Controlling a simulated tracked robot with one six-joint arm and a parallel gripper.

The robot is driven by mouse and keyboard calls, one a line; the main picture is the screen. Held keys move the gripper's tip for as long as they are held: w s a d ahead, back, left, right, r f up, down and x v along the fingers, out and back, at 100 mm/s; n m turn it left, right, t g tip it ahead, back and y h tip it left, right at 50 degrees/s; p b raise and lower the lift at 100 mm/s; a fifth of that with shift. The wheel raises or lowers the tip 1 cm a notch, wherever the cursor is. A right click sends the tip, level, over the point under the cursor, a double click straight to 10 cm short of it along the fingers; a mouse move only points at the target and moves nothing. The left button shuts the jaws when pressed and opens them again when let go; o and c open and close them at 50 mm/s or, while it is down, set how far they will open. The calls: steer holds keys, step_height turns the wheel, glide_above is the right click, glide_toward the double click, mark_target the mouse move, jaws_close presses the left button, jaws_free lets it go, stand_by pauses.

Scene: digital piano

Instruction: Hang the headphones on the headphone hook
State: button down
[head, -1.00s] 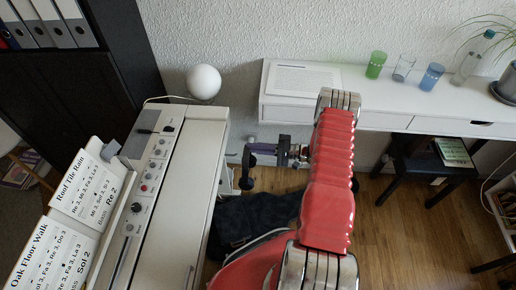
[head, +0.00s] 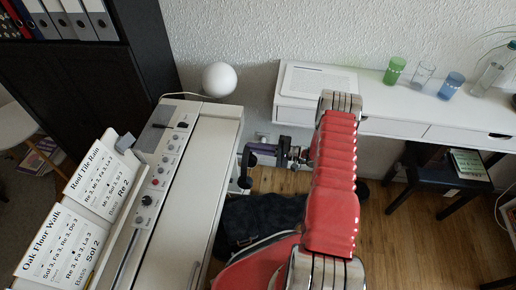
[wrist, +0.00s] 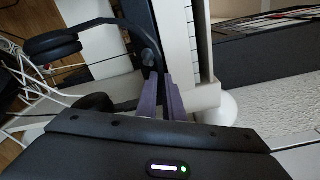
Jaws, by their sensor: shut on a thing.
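The dark headphones hang from my gripper (head: 262,150), just right of the piano's right end in the head view. One ear cup (head: 245,183) shows below the jaws there. In the wrist view the headphones (wrist: 52,46) show a curved band and one cup at upper left, with another dark cup lower down, beside the fingers. The purple fingers of my gripper (wrist: 164,80) are shut on the band. I cannot make out the headphone hook in either view; my arm and the piano edge may hide it.
The white digital piano (head: 205,150) stands close left of my gripper, with song cards on it. A white lamp globe (head: 222,79) stands behind. A white wall desk (head: 390,112) with glasses is at right. A dark bag (head: 250,220) lies below; loose cables (wrist: 30,85) show in the wrist view.

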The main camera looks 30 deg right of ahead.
steer(key=shift+x, duration=0.95)
steer(key=shift+f, duration=0.65)
steer(key=c, duration=1.8)
jaws_free()
steer(key=shift+f, duration=0.1)
steer(key=shift+v, duration=2.55)
steer(key=shift+s+d, duration=0.1)
steer(key=shift+d, duration=0.05)
steer(key=v, duration=1.3)
steer(key=shift+s+d, duration=0.15)
steer(key=shift+s, duration=0.05)
